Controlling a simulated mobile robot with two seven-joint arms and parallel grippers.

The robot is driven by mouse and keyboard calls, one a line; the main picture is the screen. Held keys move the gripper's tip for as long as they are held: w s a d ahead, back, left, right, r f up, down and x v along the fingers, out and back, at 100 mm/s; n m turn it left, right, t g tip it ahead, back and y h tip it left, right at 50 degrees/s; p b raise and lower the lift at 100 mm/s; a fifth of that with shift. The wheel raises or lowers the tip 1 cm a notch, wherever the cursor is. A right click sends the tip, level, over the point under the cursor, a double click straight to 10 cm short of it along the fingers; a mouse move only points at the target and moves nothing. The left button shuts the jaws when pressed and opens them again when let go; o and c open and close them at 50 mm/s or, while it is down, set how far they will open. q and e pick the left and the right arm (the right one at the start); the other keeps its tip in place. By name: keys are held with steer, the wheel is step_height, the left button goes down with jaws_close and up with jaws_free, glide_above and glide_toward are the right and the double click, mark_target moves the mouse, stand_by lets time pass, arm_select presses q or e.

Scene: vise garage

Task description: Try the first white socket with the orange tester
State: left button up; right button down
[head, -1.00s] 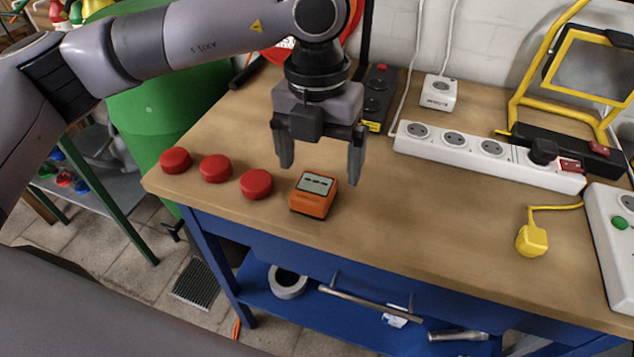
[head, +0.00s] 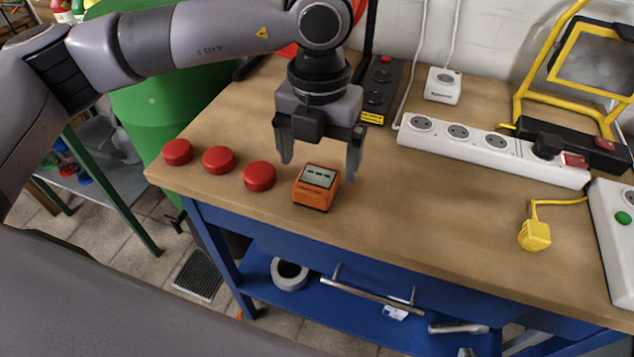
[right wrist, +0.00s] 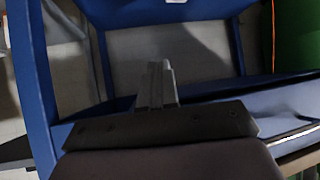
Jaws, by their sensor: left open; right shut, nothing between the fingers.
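The orange tester (head: 316,187) with a pale grey display stands upright near the front edge of the workbench in the head view. My left gripper (head: 318,158) is open, fingers pointing down, above and just behind the tester. I cannot tell whether a finger touches it. The long white socket strip (head: 492,148) lies further right, with several round sockets; its leftmost one (head: 420,122) is empty. A black plug (head: 546,146) sits toward its right end. My right gripper (right wrist: 157,85) shows in the right wrist view, shut and empty, in front of blue bench framing.
Several red round caps (head: 218,160) stand left of the tester. A yellow plug (head: 535,235) lies at the bench's right front. A black socket strip (head: 380,90), a small white socket box (head: 443,85) and a yellow-framed lamp (head: 595,60) stand at the back. The bench centre is clear.

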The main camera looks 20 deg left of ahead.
mark_target(317, 178)
arm_select(q)
step_height(317, 178, down, 5)
steer(key=shift+a+f, duration=0.1)
steer(key=shift+a, duration=0.05)
steer(key=c, duration=1)
